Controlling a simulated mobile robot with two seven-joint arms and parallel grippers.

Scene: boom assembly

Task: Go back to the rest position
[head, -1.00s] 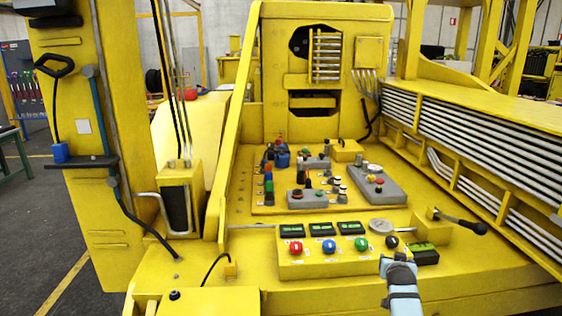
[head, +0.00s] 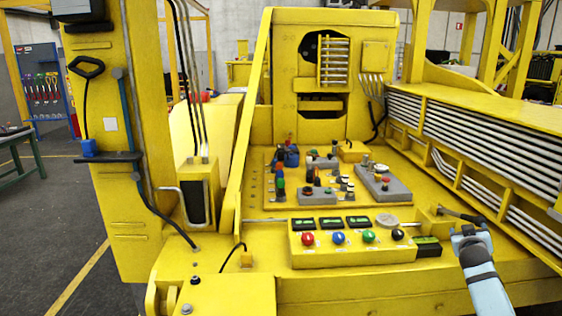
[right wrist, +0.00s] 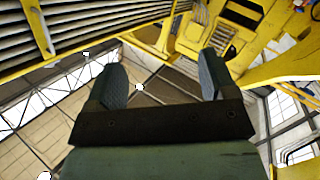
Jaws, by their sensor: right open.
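My right gripper (head: 466,232) is at the lower right of the head view, beside the right end of the yellow control box and close to the black-handled lever (head: 460,215). I cannot tell whether it touches the lever. In the right wrist view its two dark fingers (right wrist: 164,82) stand wide apart with nothing between them. The yellow control box (head: 352,254) carries red, blue, green and black knobs under small green displays. My left gripper is not in view.
Behind the box, a yellow panel (head: 262,193) holds several buttons and joysticks. Rows of grey pipes (head: 480,150) run along the right. A yellow column (head: 115,200) stands at the left. Open floor (head: 45,235) lies further left, with a green table (head: 20,160).

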